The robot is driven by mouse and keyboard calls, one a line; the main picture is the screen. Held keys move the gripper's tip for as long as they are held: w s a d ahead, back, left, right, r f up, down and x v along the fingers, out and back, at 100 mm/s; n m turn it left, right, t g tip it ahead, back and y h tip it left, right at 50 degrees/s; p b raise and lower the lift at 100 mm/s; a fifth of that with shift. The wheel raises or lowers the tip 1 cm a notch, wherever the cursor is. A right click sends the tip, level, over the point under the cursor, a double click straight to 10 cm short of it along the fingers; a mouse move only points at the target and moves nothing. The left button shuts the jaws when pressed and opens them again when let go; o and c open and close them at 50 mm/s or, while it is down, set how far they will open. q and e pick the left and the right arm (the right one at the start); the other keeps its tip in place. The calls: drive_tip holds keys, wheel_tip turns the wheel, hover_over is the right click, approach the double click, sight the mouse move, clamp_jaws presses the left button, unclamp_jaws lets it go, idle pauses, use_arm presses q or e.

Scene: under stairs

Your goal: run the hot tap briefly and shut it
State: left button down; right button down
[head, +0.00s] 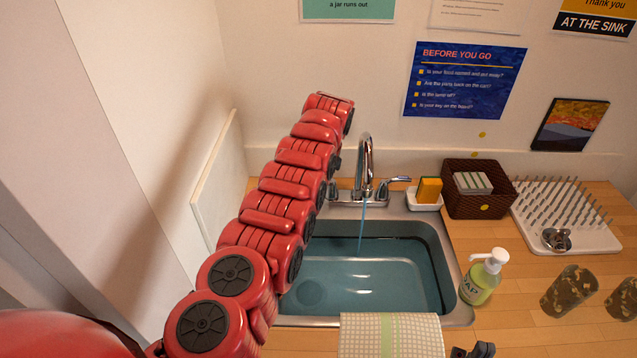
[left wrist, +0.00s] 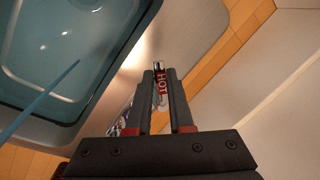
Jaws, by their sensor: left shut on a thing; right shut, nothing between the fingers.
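The chrome tap (head: 366,155) stands behind the sink (head: 455,265), and a thin stream of water (head: 362,228) falls from its spout into the basin. The stream also crosses the left wrist view (left wrist: 40,102). My left gripper (left wrist: 160,72) is shut on the hot handle (left wrist: 162,92), which has a red label reading HOT. The other handle (head: 400,179) shows at the tap's right. My right gripper (head: 474,350) is shut and empty at the bottom edge, only partly in view.
A checked cloth (head: 391,335) hangs at the sink's front edge. Right of the sink are a soap bottle (head: 479,283), a sponge dish (head: 424,201), a brown basket (head: 476,204), a drying rack (head: 590,235) and patterned cups (head: 569,292). A wall panel stands close to my left arm.

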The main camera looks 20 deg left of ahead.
idle(0.5)
use_arm(q)
drive_tip(key=c, duration=0.8)
unclamp_jaws()
drive_tip(key=shift+r+b, duration=0.25)
drive_tip(key=shift+b, duration=0.05)
drive_tip(key=p+v, duration=0.3)
drive_tip(key=v, duration=1.4)
drive_tip(key=shift+p, duration=0.35)
drive_tip(key=shift+f, duration=0.1)
